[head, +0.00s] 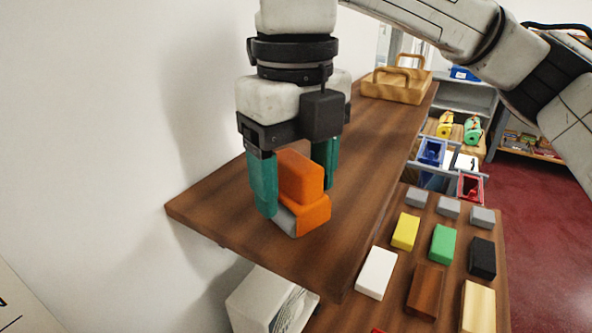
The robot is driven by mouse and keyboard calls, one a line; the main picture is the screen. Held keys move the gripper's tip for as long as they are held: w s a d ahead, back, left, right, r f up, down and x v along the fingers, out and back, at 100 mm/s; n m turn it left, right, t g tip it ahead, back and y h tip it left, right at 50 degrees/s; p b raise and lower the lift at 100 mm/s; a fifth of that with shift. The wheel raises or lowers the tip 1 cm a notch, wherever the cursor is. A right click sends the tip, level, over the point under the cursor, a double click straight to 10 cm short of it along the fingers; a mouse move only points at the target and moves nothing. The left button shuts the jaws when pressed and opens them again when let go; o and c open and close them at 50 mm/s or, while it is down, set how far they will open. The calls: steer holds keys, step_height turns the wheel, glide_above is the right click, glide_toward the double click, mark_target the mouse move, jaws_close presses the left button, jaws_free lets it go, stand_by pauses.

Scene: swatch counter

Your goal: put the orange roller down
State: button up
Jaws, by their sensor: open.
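The orange roller (303,180) stands on the wooden shelf (225,208) near its front end. It looks like an upright orange block over a wider orange base, with a grey patch low on its left side. My gripper (296,196) points down over it and is open. One teal finger is at the roller's left and the other is behind it at the right. The left fingertip is low beside the base; whether either finger touches the roller cannot be told. The roller's far side is hidden.
A wooden basket (397,85) stands at the shelf's far end. A lower board to the right holds several coloured blocks, including a white one (376,273) and a green one (443,244). A white wall borders the shelf on the left. The middle of the shelf is clear.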

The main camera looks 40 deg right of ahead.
mark_target(296, 160)
step_height(296, 160, up, 12)
steer(key=b, duration=0.1)
steer(key=shift+r, duration=0.1)
stand_by(0.7)
